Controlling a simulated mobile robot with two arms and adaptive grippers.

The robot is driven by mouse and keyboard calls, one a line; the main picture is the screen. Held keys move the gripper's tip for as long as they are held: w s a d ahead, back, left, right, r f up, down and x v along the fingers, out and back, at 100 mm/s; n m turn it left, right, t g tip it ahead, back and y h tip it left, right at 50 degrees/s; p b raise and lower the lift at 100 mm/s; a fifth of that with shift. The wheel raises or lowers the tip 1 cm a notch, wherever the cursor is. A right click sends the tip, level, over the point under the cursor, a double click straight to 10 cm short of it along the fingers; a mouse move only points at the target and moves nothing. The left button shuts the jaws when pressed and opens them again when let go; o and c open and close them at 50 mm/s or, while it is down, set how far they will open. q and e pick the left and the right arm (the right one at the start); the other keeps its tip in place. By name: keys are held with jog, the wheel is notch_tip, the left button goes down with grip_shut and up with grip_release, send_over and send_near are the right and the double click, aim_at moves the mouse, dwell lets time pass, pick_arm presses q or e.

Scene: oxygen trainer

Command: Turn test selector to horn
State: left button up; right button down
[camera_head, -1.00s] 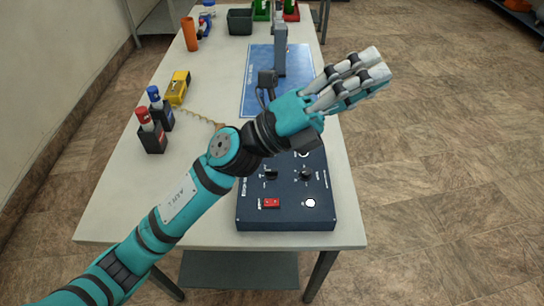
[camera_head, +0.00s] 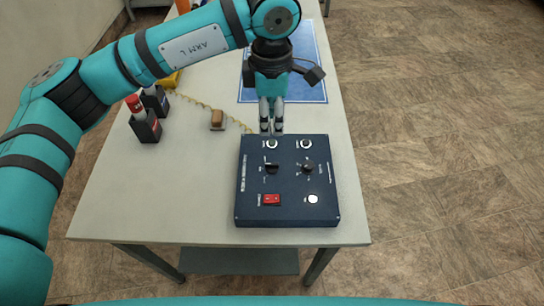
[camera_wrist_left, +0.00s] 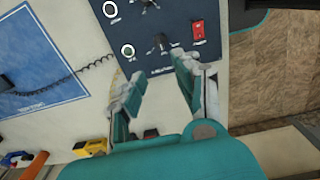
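The dark blue control panel (camera_head: 255,215) lies on the near part of the table. It has two black knobs side by side, a left knob (camera_head: 271,168) and a right knob (camera_head: 309,167) with marks around it. Their lettering is too small to read, so I cannot tell which is the test selector. My left gripper (camera_head: 271,130) points down at the panel's far edge, beyond the left knob. In the wrist view its fingers (camera_wrist_left: 158,84) are apart with nothing between them, and the left knob (camera_wrist_left: 160,42) shows past the tips. My right gripper is not in view.
The panel also carries a red switch (camera_head: 272,199), a white button (camera_head: 312,199) and two ringed sockets at its far edge. Red-capped and blue-capped bottles in dark holders (camera_head: 146,127) stand left. A brown block (camera_head: 217,119) and a blue mat (camera_head: 312,80) lie beyond.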

aim_at(272, 164)
pick_arm(q)
notch_tip(272, 164, down, 14)
jog(key=p, duration=0.2)
jog(key=shift+f+p, duration=0.25)
jog(key=shift+p, duration=0.1)
jog(key=shift+f, duration=0.45)
grip_shut()
